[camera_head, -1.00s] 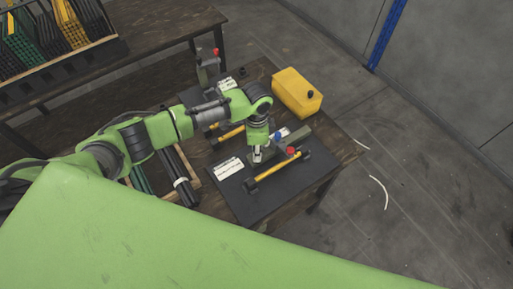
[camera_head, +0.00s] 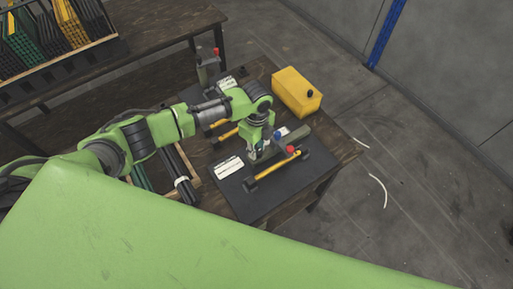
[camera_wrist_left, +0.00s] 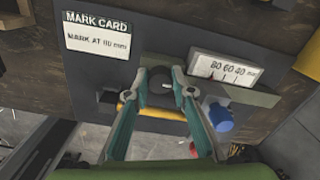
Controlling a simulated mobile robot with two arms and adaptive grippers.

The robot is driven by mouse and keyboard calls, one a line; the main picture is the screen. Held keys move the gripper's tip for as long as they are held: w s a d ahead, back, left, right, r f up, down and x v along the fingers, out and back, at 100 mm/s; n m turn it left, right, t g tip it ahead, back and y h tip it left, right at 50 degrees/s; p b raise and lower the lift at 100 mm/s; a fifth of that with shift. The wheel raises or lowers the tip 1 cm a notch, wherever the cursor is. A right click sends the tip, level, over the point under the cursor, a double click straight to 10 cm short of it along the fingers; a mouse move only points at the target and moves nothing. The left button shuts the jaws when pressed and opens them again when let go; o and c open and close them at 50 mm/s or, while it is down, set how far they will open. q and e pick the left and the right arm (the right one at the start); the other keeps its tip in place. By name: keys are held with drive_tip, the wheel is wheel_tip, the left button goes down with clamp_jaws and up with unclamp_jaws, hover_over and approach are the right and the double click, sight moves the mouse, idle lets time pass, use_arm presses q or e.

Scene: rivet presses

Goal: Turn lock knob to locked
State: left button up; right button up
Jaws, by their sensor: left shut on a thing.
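A press with a yellow bar (camera_head: 272,170) stands on a dark plate (camera_head: 228,198). It has a blue knob (camera_head: 279,135), which also shows in the left wrist view (camera_wrist_left: 217,118), and a red knob (camera_head: 291,149). My left gripper (camera_head: 255,153) reaches down onto the press, left of the blue knob. In the left wrist view its two fingers (camera_wrist_left: 161,82) are shut on a dark round knob (camera_wrist_left: 160,88), partly covered by the fingertips. No mark showing the knob's locked or unlocked side is readable. My right gripper is not in view.
A mark card (camera_wrist_left: 96,36) lies beside the press, and a scale (camera_wrist_left: 225,70) shows numbers. A yellow box (camera_head: 297,92) stands at the table's back corner. Another press (camera_head: 208,68) stands farther back. Dark rods (camera_head: 178,172) lie left of the plate.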

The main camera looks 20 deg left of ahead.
use_arm(q)
drive_tip(key=shift+m, duration=0.3)
drive_tip(key=o, duration=1.1)
wheel_tip(320, 180, up, 12)
idle(0.6)
